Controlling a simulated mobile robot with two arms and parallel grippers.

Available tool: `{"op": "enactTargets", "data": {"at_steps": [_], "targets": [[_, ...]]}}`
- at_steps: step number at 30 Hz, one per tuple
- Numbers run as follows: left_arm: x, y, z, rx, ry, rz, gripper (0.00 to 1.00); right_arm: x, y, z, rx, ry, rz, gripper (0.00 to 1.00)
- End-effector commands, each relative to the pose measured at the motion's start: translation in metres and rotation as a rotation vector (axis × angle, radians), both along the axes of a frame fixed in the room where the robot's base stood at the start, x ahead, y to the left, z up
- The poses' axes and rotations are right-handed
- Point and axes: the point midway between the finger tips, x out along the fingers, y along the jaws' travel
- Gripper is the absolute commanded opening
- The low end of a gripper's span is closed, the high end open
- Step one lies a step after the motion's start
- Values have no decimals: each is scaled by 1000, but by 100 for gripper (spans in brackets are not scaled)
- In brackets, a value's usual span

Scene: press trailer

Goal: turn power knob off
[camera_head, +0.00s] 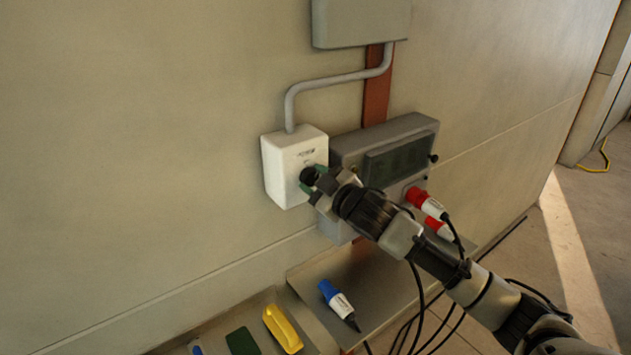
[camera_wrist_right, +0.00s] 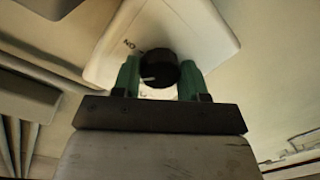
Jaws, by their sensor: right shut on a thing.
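The power knob is a round black knob (camera_head: 308,175) on the front of a white box (camera_head: 283,168) mounted on the wall. In the right wrist view the knob (camera_wrist_right: 159,68) sits between the green fingers of my right gripper (camera_wrist_right: 160,80), on the white box face (camera_wrist_right: 190,25). A white mark shows on the knob, and lettering that looks like "ON" is printed beside it. In the head view my right gripper (camera_head: 314,180) reaches the knob from the lower right and partly covers it. My right gripper is shut on the knob. My left gripper is not in view.
A grey panel box (camera_head: 350,150) with red plugs (camera_head: 425,203) is right of the white box, close to my right arm. A grey conduit (camera_head: 335,82) runs above.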

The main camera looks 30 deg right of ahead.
Motion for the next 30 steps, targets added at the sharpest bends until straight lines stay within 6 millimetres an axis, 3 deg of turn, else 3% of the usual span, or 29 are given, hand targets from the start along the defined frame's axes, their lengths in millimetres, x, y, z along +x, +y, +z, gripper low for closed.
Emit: {"op": "enactTargets", "data": {"at_steps": [18, 30], "targets": [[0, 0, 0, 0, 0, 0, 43, 0, 0, 1, -547, -76, 1, 19], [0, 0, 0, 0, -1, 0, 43, 0, 1, 1, -727, -99, 1, 19]]}}
